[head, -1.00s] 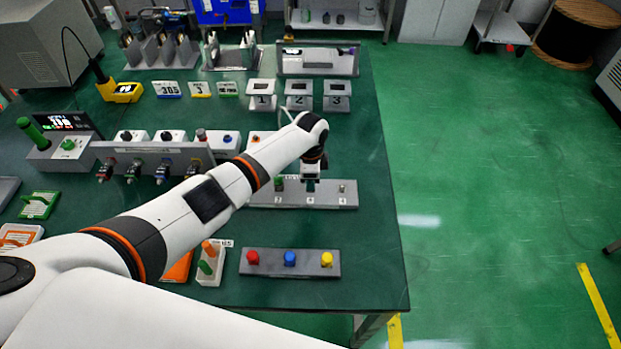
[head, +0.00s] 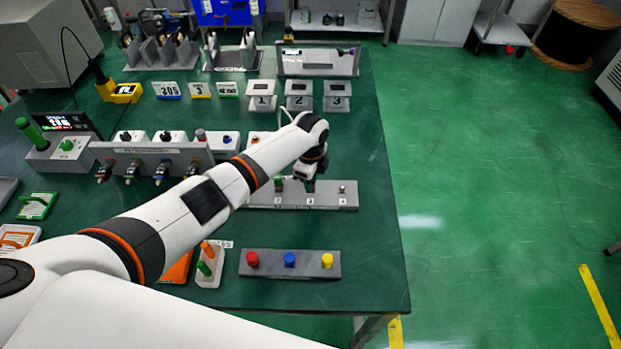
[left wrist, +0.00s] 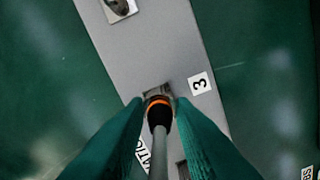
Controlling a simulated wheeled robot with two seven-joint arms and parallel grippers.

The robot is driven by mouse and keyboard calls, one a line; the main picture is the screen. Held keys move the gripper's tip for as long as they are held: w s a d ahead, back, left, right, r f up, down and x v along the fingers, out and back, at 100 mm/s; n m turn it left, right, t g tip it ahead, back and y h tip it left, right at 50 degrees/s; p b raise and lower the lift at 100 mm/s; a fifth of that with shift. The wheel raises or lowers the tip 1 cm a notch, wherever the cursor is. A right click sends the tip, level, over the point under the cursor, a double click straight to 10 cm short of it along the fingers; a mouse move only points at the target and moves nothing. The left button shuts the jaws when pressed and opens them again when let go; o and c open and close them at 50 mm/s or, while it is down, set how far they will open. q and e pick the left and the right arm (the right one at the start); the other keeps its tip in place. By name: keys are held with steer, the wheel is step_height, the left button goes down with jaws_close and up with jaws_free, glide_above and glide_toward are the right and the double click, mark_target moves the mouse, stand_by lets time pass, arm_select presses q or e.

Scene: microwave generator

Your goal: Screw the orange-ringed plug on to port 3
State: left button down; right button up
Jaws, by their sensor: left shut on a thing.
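My left gripper (head: 310,187) is over the grey port bar (head: 328,197), just behind the label 3. In the left wrist view, the green fingers (left wrist: 158,108) are shut on the orange-ringed plug (left wrist: 157,101), which has a black body and a grey cable running toward the camera. The plug's front end is at the port beside the label 3 (left wrist: 200,83). The plug hides port 3, so I cannot tell how deeply it is seated. In the head view the plug is hidden by the gripper. My right gripper is not in view.
A green plug (head: 279,183) stands at port 2, left of my gripper. A bare metal port (head: 342,188) is to the right. A bar with red, blue and yellow knobs (head: 289,262) lies nearer. Numbered stands (head: 298,97) are behind. The table right of the port bar is clear.

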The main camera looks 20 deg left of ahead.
arm_select(q)
steer(key=c, duration=1.2)
jaws_free()
step_height(320, 180, up, 12)
steer(key=b, duration=0.1)
